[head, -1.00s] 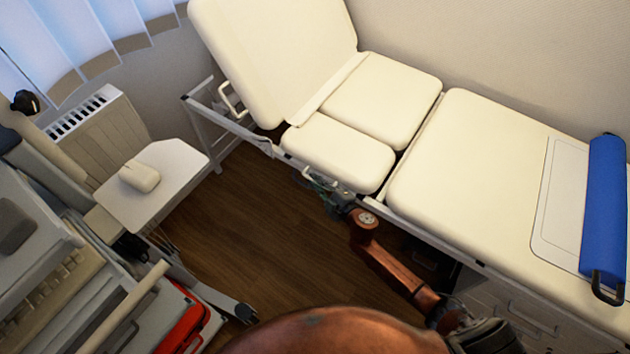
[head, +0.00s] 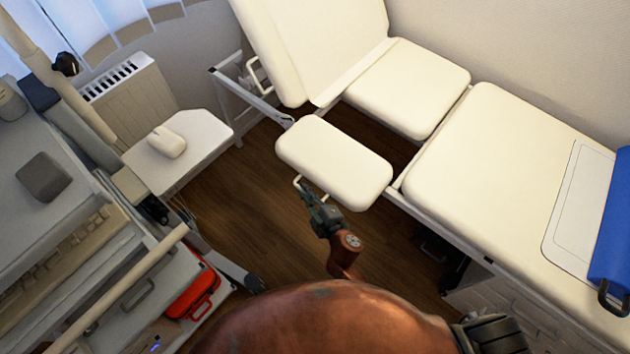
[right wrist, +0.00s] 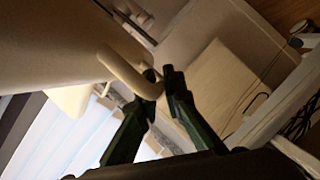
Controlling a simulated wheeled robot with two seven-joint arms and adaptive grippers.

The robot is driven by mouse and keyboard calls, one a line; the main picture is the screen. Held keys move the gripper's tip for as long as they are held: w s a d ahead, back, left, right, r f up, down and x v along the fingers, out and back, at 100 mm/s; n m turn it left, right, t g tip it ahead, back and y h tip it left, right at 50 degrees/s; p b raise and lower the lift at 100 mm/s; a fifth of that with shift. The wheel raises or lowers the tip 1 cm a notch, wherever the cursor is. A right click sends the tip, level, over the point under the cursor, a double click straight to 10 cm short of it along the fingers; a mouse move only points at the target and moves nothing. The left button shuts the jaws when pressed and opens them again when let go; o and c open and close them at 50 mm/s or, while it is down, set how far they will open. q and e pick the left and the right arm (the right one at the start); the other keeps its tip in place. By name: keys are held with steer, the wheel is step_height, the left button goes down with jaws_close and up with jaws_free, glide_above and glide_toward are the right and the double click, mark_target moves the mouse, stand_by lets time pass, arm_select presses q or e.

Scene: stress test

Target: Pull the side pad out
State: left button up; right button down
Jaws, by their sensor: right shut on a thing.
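The side pad (head: 334,163) is a cream cushion at the near side of the examination couch (head: 482,165). It stands out from the couch, with a dark gap between it and the other small pad (head: 408,88). A pale handle (head: 298,186) sits under its near edge. My right gripper (head: 310,196) is at that handle, below the pad's near left side. In the right wrist view the fingers (right wrist: 158,88) are shut on the curved handle (right wrist: 128,70), with the pad's underside above it. My left gripper is not in view.
A white side table (head: 190,148) with a pale mouse-like object (head: 167,142) stands at left, near a radiator (head: 125,90). A trolley with a red case (head: 192,290) is at lower left. Bare wooden floor (head: 235,200) lies between. A blue roll (head: 615,225) lies on the couch at right.

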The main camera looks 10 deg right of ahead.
steer(key=shift+s+a, duration=0.35)
steer(key=shift+a, duration=0.1)
steer(key=c, duration=2)
jaws_free()
steer(key=shift+c, duration=0.2)
steer(key=v, duration=1.2)
